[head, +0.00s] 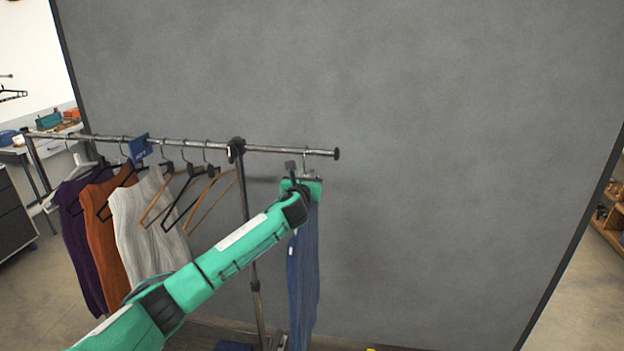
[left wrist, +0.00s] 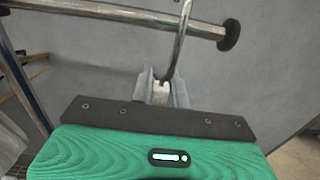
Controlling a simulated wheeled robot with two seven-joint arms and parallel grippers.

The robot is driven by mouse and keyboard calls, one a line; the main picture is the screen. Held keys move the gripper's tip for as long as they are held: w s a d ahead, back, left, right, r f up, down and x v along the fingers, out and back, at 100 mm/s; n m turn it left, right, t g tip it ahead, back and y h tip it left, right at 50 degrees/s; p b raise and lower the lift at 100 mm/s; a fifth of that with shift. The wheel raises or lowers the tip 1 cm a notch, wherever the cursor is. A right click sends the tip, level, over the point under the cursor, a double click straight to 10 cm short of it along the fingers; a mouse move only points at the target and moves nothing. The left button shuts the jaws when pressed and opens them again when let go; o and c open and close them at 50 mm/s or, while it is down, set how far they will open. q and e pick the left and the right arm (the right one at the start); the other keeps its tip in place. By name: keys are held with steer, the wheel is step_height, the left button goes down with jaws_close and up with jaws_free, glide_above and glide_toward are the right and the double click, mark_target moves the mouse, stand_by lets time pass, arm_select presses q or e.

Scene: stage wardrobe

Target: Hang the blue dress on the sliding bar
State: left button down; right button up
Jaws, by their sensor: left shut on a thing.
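The blue dress (head: 303,270) hangs down below my left gripper (head: 304,181), in front of the grey wall. My left gripper is shut on the hanger neck just under the sliding bar (head: 275,149), near its right end. In the left wrist view, the hanger hook (left wrist: 180,45) rises from between the fingers (left wrist: 162,92) and crosses in front of the bar (left wrist: 110,11). The top of the hook is cut off there, so I cannot tell whether it rests on the bar. My right gripper is not in view.
Left of the rack's post (head: 246,200) hang a purple garment (head: 75,225), an orange one (head: 103,230), a whitish one (head: 145,230) and several bare hangers (head: 190,195). A blue tag (head: 140,148) sits on the bar. The bar ends in a dark cap (head: 336,154); the space right of it is clear.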

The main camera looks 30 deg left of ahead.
arm_select(q)
steer(key=shift+w+f, duration=0.1)
steer(key=shift+s+r, duration=0.35)
steer(key=shift+s, duration=0.15)
steer(key=shift+s+r, duration=0.15)
steer(key=shift+r, duration=0.1)
steer(key=shift+w, duration=0.35)
steer(key=shift+s+r, duration=0.15)
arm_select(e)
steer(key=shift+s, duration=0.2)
